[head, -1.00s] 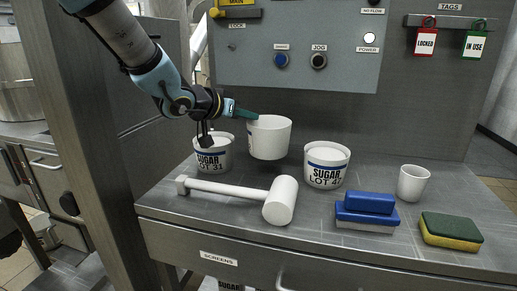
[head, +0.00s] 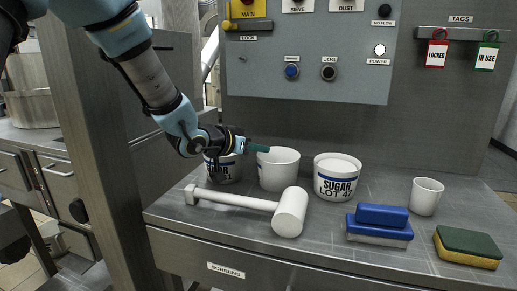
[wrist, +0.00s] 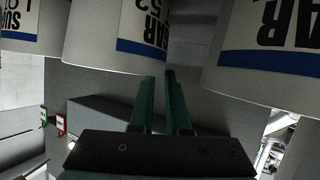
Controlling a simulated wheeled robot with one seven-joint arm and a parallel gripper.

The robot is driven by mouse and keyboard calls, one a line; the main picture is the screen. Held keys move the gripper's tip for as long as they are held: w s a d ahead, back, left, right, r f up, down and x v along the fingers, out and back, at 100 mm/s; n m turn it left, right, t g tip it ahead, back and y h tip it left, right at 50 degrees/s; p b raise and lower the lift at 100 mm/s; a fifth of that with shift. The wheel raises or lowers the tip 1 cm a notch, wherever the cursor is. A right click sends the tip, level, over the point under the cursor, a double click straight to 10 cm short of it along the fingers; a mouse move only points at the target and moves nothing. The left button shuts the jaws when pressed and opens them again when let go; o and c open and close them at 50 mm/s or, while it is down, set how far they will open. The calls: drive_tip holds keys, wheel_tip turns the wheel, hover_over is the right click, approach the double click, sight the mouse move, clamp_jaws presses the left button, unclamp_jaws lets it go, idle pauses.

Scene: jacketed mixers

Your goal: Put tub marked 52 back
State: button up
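The tub marked 52 (head: 278,171) is a white tub standing level in the row on the steel counter, or very close to it. Its label faces away from the head camera. In the wrist view the tub (wrist: 115,35) appears upside down with "52" and a blue band. My gripper (head: 257,148) is at its left rim. In the wrist view the green fingers (wrist: 160,78) are close together at the rim and appear shut on it; the exact contact is partly hidden.
The sugar tub marked lot 31 (head: 222,171) is left, partly behind my arm. Another sugar tub, its lot number starting with 4 (head: 336,178), is right. A white mallet (head: 290,212) lies in front. A blue brush (head: 381,222), white cup (head: 426,196) and sponge (head: 468,246) stand right.

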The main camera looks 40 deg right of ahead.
drive_tip(key=shift+o, duration=1.2)
drive_tip(key=shift+r, duration=0.15)
drive_tip(key=v, duration=1.2)
drive_tip(key=shift+p, duration=0.3)
